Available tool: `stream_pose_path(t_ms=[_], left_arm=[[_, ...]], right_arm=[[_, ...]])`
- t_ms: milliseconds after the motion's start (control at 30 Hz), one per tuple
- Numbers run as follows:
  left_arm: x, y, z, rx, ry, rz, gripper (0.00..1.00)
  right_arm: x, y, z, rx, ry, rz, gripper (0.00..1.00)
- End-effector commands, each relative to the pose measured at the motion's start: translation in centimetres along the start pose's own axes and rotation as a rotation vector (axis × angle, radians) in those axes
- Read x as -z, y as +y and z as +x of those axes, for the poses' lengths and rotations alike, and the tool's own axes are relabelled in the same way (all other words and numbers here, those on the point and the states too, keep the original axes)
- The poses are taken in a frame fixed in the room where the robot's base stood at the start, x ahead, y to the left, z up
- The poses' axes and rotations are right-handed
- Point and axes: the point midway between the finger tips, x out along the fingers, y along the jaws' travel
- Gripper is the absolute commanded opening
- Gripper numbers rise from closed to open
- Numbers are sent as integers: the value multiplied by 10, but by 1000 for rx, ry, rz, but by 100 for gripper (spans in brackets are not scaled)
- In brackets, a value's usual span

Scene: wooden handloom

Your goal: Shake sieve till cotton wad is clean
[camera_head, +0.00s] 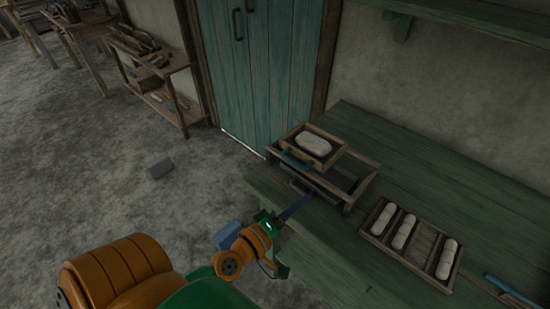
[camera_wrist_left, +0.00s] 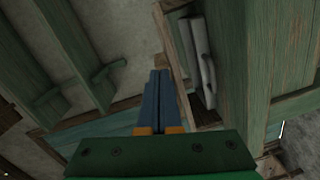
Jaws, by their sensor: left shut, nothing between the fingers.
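The sieve (camera_head: 333,158) is a small square wooden frame with a blue handle (camera_head: 297,162) on its front side. A pale cotton wad (camera_head: 313,144) lies inside it. Whether specks remain on the wad is too small to tell. The sieve sits on top of a larger open wooden frame (camera_head: 348,204) at the left end of the green table. My left gripper (camera_head: 308,197) is shut and empty, in front of the larger frame and below the sieve handle. In the left wrist view its blue fingers (camera_wrist_left: 160,75) lie together. My right gripper is not in view.
A slatted wooden tray (camera_head: 374,243) with three pale cotton rolls stands to the right on the green table (camera_head: 450,200). A blue-handled tool (camera_head: 510,289) lies at the lower right. A green door stands behind the table's left end.

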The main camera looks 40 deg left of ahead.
Motion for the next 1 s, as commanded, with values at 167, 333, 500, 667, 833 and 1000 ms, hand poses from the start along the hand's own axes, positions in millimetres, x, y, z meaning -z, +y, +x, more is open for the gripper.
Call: stream_pose_path(t_ms=[167,333,500,667,833,1000], left_arm=[[79,-16,-14,-22,337,-303,0],[108,-27,-19,-21,463,-398,0],[121,-28,8,-23,463,-396,0],[134,-31,38,-21,462,-395,0],[144,-34,58,-19,461,-394,0],[147,-34,66,-18,459,-394,0]], right_arm=[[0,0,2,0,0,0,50],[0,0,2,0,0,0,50],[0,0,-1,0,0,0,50],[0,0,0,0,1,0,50],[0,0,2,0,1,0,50],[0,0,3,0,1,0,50]])
